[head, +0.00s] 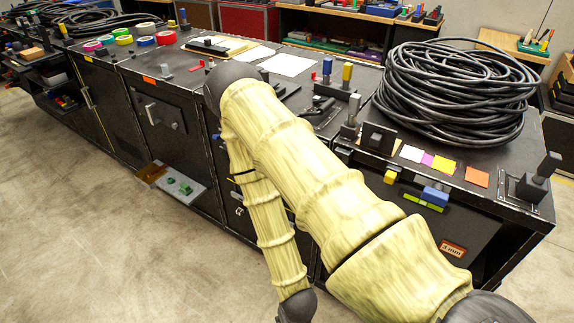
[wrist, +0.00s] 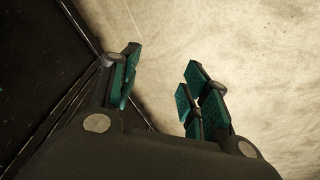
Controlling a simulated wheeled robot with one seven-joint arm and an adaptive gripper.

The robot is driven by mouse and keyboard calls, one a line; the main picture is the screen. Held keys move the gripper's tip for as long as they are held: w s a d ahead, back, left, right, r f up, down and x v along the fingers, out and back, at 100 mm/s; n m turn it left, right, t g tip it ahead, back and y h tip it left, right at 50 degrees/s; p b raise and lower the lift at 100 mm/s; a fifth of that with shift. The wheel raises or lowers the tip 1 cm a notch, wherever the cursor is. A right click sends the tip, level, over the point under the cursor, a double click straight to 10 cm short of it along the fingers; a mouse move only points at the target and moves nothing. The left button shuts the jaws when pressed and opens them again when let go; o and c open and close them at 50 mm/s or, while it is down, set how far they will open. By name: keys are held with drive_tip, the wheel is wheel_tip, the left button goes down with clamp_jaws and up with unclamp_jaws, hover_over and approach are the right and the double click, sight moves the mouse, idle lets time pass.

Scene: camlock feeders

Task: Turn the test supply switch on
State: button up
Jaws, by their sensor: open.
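My gripper (wrist: 160,88) shows in the wrist view with its teal-padded fingers apart and nothing between them. Pale floor and a dark cabinet side lie beyond it. In the head view my sleeved arm hangs down in front of the cabinets, and the gripper itself is out of that view. No label marks the test supply switch, so I cannot tell which control it is. Controls in sight include a black upright lever (head: 540,178) at the right corner, a blue-topped post (head: 327,68), a yellow-topped post (head: 347,73), and a low grey plate with green blocks (head: 180,187).
A large black cable coil (head: 452,88) lies on the right cabinet top. Coloured tape rolls (head: 145,41) and papers (head: 287,65) lie farther left. A cabinet handle (head: 152,113) sticks out from the front. The concrete floor (head: 95,235) at left is clear. My arm hides part of the cabinet fronts.

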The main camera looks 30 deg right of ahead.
drive_tip(key=w+d+r+m+t+h+b, duration=0.1)
drive_tip(key=w+d+r+m+t+h, duration=0.15)
drive_tip(key=w+m, duration=0.6)
drive_tip(key=w+d+r+m+t+h+b, duration=0.1)
drive_tip(key=w+d+r+m+t+h, duration=0.2)
drive_tip(key=w, duration=1)
drive_tip(key=w+d+r+m+h+b, duration=0.15)
drive_tip(key=w+r+m+h, duration=0.3)
drive_tip(key=r+m, duration=0.45)
drive_tip(key=w+d+r+m+h+b, duration=0.1)
drive_tip(key=w+d+r+m+h, duration=0.25)
drive_tip(key=r+m+h, duration=0.4)
drive_tip(key=shift+m+y, duration=0.3)
drive_tip(key=shift+y, duration=0.45)
drive_tip(key=x, duration=0.3)
drive_tip(key=r+p+x, duration=0.1)
drive_tip(key=x, duration=0.3)
drive_tip(key=r+x, duration=0.1)
drive_tip(key=x, duration=0.2)
drive_tip(key=shift+w+d+p, duration=0.15)
drive_tip(key=shift+w+p, duration=0.05)
drive_tip(key=shift+p, duration=0.15)
drive_tip(key=shift+f, duration=0.1)
clamp_jaws()
